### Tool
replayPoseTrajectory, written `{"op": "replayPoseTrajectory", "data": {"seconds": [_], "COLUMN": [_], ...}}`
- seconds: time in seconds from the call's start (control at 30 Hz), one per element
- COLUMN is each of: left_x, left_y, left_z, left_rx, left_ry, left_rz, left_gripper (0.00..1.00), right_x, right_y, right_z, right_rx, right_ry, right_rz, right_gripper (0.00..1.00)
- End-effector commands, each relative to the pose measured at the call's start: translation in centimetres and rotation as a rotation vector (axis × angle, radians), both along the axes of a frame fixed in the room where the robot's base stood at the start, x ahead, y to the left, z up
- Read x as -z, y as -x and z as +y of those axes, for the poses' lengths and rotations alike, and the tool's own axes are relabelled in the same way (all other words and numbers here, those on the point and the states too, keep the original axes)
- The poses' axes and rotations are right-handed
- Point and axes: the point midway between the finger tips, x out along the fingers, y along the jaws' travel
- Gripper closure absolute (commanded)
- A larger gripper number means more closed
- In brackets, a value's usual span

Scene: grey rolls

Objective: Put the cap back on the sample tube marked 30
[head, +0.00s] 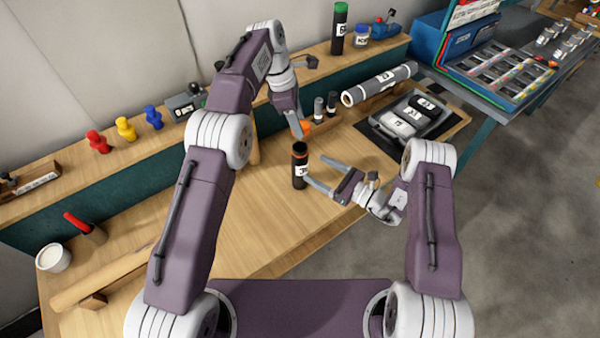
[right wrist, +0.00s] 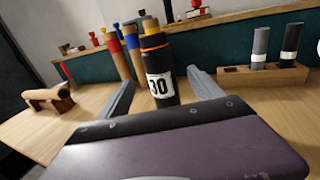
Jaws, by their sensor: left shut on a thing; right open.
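The sample tube marked 30 (head: 299,172) is black with an orange ring near its top and stands upright on the bench. In the right wrist view the tube (right wrist: 160,84) shows its white label 30. My left gripper (head: 299,131) is above and behind the tube, shut on a small orange thing that looks like the cap (head: 305,127); the fingers partly hide it. My right gripper (head: 320,173) is open, low, to the right of the tube. In its wrist view the tube appears between the spread fingers, apart from both.
A wooden rack with grey and black tubes (right wrist: 262,75) stands behind. A grey roll (head: 378,84) and a tray (head: 437,130) lie at the right.

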Motion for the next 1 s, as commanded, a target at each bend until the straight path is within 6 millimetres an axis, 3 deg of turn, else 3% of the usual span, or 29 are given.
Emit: {"op": "replayPoseTrajectory", "data": {"seconds": [0.2,0.4,0.83,0.87,1.0], "left_x": [0.0,0.0,0.0,0.0,0.0], "left_y": [0.0,0.0,0.0,0.0,0.0], "left_z": [0.0,0.0,0.0,0.0,0.0], "left_rx": [0.000,0.000,0.000,0.000,0.000], "left_ry": [0.000,0.000,0.000,0.000,0.000], "left_rz": [0.000,0.000,0.000,0.000,0.000], "left_gripper": [0.96,0.96,0.96,0.96,0.96], "right_x": [0.0,0.0,0.0,0.0,0.0], "right_y": [-2.4,-4.1,-4.7,-4.7,-4.7], "right_z": [3.6,5.9,6.6,6.6,6.6], "right_rx": [-0.003,-0.003,0.000,0.000,0.001], "right_ry": [0.000,0.000,0.000,0.000,0.000], "right_rz": [-0.002,-0.002,0.000,0.000,0.000], "right_gripper": [0.24,0.24,0.24,0.30,0.69]}}
